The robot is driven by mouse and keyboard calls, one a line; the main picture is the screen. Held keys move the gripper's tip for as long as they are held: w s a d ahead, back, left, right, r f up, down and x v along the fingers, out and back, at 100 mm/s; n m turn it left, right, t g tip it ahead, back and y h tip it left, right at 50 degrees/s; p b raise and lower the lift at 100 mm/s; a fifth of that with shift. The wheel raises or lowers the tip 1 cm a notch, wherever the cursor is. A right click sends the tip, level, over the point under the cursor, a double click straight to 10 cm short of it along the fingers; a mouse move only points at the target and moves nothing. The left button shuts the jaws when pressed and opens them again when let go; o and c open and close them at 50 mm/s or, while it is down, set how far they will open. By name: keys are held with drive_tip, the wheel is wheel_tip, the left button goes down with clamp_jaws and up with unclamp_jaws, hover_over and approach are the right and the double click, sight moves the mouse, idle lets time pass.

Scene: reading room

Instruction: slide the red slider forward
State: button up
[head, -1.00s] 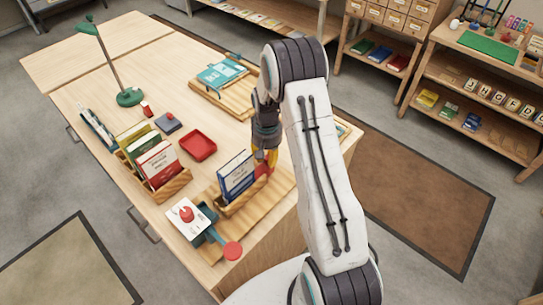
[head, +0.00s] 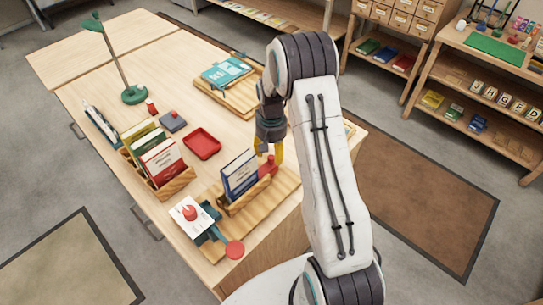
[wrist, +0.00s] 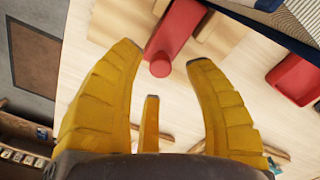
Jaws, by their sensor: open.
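The red slider (head: 268,168) stands at the back right end of the book holder on a wooden board. In the wrist view the red slider (wrist: 174,30) is a block with a round knob, just beyond the fingertips and between their lines. My gripper (head: 271,153) is open and empty, close above and behind the slider in the head view. Its yellow fingers are spread wide in the wrist view (wrist: 165,58). Whether a finger touches the slider cannot be told.
The book holder (head: 231,208) with upright books is beside the slider. The tabletop behind the red tray is partly clear.

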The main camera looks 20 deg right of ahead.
wheel_tip(320, 180, up, 10)
drive_tip(key=shift+f, duration=0.25)
drive_tip(key=shift+o, duration=0.2)
